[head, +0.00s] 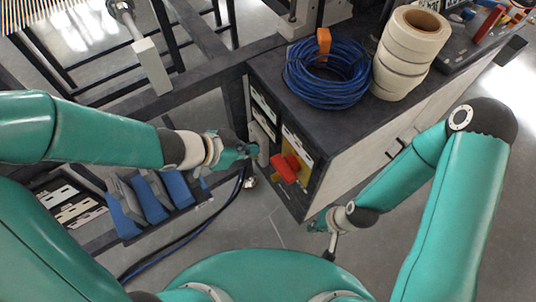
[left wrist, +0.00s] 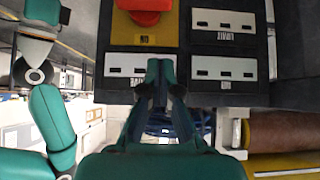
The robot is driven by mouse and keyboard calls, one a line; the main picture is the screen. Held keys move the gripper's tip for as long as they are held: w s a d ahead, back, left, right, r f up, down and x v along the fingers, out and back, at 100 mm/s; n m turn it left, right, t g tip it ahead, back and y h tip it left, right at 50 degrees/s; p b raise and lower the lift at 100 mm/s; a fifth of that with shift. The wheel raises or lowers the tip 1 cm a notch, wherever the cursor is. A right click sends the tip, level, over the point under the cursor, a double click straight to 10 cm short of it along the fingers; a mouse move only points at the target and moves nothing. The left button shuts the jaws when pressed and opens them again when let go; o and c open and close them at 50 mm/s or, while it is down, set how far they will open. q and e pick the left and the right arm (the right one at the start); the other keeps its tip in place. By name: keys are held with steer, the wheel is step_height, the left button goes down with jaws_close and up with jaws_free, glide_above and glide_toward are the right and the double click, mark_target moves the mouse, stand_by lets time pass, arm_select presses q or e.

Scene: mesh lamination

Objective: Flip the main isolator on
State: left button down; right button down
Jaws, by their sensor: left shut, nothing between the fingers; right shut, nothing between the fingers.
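The main isolator is a red handle (head: 286,169) on a yellow plate (head: 299,145) on the end face of the dark cabinet. In the left wrist view its red handle (left wrist: 146,5) is cut by the top edge, above the yellow plate (left wrist: 126,31). I cannot read its on or off position. My left gripper (head: 251,150) is shut and empty, left of the handle in the head view. In the left wrist view its fingertips (left wrist: 160,66) lie over a white label plate (left wrist: 125,66), apart from the handle. My right gripper (head: 332,240) is shut and empty, low beside the cabinet.
A blue cable coil (head: 327,85) and a stack of cream rolls (head: 408,55) stand on the cabinet top (head: 275,72). Blue blocks (head: 150,190) sit in a rack at the left. Black cables (head: 200,228) run along the floor. The floor before the cabinet is clear.

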arm_select(q)
steer(key=b, duration=0.7)
glide_above(280, 158)
steer(key=s+a, duration=0.2)
steer(key=f, duration=0.7)
steer(key=shift+w+f, duration=0.25)
steer(key=shift+f, duration=0.05)
step_height(280, 158, down, 2)
steer(key=shift+f+b, duration=0.15)
steer(key=shift+b, duration=0.7)
steer(key=shift+f+b, duration=0.4)
steer(key=shift+f, duration=0.15)
steer(key=shift+d, duration=0.2)
steer(key=shift+a, duration=0.2)
